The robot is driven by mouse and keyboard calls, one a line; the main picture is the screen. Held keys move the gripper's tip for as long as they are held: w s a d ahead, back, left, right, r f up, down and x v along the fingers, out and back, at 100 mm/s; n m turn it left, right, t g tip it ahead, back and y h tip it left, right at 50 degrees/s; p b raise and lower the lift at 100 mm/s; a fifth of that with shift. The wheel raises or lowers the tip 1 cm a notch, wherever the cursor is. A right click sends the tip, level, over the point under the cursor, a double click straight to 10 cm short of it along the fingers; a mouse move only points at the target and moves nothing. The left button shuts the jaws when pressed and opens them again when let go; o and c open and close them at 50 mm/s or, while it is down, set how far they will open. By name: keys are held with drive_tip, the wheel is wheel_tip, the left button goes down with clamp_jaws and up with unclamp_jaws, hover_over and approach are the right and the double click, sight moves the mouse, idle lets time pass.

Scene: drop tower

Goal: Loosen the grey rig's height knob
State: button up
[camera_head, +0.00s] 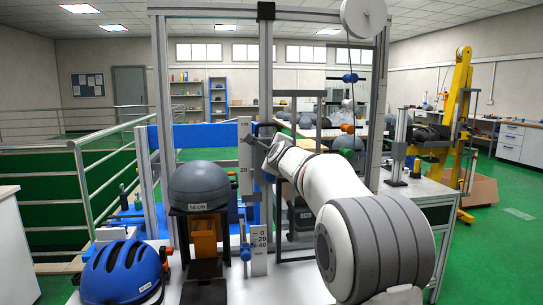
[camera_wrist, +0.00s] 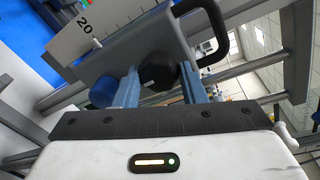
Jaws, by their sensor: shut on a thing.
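The grey rig's upright post (camera_head: 266,80) stands in the middle of the head view, beside a white scale plate (camera_head: 244,165) marked 20. My gripper (camera_head: 262,143) reaches it from the right at carriage height. In the wrist view, the black height knob (camera_wrist: 158,72) sits between the two blue-grey fingers of my gripper (camera_wrist: 160,84), which are shut on it. A blue round knob (camera_wrist: 103,92) is just left of the left finger, and a black curved handle (camera_wrist: 217,35) is at the upper right. In the head view the knob is hidden.
A grey headform (camera_head: 198,185) labelled 56 cm stands on a black stand left of the post. A blue helmet (camera_head: 122,272) lies on the bench at front left. Frame uprights (camera_head: 161,110) flank the rig. A yellow lifter (camera_head: 459,110) stands far right.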

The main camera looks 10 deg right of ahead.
drive_tip(key=shift+m, duration=0.3)
drive_tip(key=o, duration=1)
drive_tip(key=shift+s+r+b, duration=0.25)
drive_tip(key=shift+s+b, duration=0.25)
drive_tip(key=shift+s, duration=1.45)
drive_tip(key=shift+s+r+b, duration=0.2)
drive_tip(key=shift+s+b, duration=0.25)
drive_tip(key=shift+s, duration=1.45)
drive_tip(key=s+a+f+n+g+y+p, duration=0.15)
drive_tip(key=s+n+g+p, duration=0.25)
drive_tip(key=s+n+p, duration=0.5)
drive_tip(key=s+a+n+g+y+p, duration=0.1)
drive_tip(key=s+a+n+g+p, duration=0.15)
drive_tip(key=s+n+p, duration=0.55)
drive_tip(key=s+d+f+n+g+p, duration=0.1)
drive_tip(key=s+n+g+p, duration=0.1)
drive_tip(key=s, duration=0.6)
drive_tip(key=s+d+f+n+g+h+p, duration=0.1)
drive_tip(key=s+f+n+g+p, duration=0.1)
drive_tip(key=s, duration=0.6)
drive_tip(key=s+d+f+n+g+h+p, duration=0.1)
drive_tip(key=s+n+g+p, duration=0.1)
drive_tip(key=s+p, duration=0.3)
drive_tip(key=shift+s+d+f+n+g+h, duration=0.15)
drive_tip(key=shift+s+g, duration=0.25)
drive_tip(key=shift+s, duration=0.65)
drive_tip(key=shift+s+d+n+g+h, duration=0.1)
drive_tip(key=shift+s+d+n+g, duration=0.2)
drive_tip(key=shift+s, duration=0.7)
